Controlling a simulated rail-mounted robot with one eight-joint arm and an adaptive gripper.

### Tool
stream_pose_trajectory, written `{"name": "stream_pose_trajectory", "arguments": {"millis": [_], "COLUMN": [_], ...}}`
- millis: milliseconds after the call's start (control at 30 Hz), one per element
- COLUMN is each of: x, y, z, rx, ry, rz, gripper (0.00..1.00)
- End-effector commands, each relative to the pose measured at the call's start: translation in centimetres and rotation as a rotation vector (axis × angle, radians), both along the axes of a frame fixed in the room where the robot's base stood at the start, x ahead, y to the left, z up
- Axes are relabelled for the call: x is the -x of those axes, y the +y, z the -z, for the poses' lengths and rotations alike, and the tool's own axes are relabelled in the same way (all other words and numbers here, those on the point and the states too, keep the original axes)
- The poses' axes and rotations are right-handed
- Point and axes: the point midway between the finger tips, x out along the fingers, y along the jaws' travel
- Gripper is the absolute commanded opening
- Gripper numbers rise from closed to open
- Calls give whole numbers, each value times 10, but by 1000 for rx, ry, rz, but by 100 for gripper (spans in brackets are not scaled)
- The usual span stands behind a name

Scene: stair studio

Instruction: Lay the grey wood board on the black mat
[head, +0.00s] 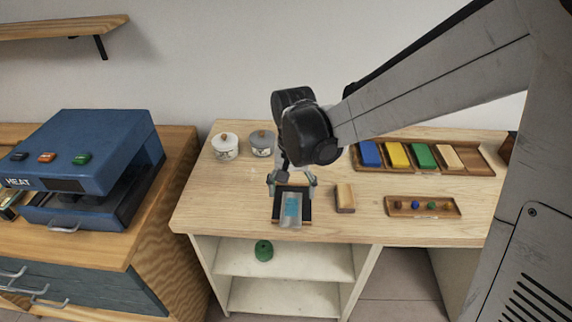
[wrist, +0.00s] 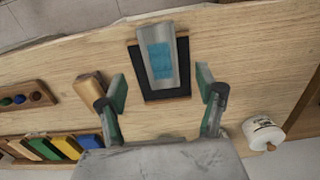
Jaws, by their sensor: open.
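The grey wood board (head: 291,212) with a blue patch lies over the black mat (head: 277,215) on the light wood table. The wrist view shows the board (wrist: 157,32) overhanging the mat (wrist: 183,82) on the side toward the table's front edge. I cannot tell whether it is fully flat. My gripper (head: 293,186) is open above the back part of the mat. In the wrist view its fingers (wrist: 161,74) stand apart on either side of the mat, not touching the board.
A wood block (head: 345,198) stands right of the mat. A tray of coloured blocks (head: 484,160) and a smaller tray of small pieces (head: 397,212) lie further right. Two lidded jars (head: 225,148) stand at back left. A blue heat press (head: 90,150) is on the left counter.

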Motion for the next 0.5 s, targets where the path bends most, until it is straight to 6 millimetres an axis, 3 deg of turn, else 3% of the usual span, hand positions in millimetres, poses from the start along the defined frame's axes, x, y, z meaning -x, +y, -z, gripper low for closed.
{"name": "stream_pose_trajectory", "arguments": {"millis": [300,500], "x": [0,0], "y": [0,0], "z": [53,72], "rx": [0,0], "ry": [0,0], "rz": [0,0], "gripper": [68,68]}}
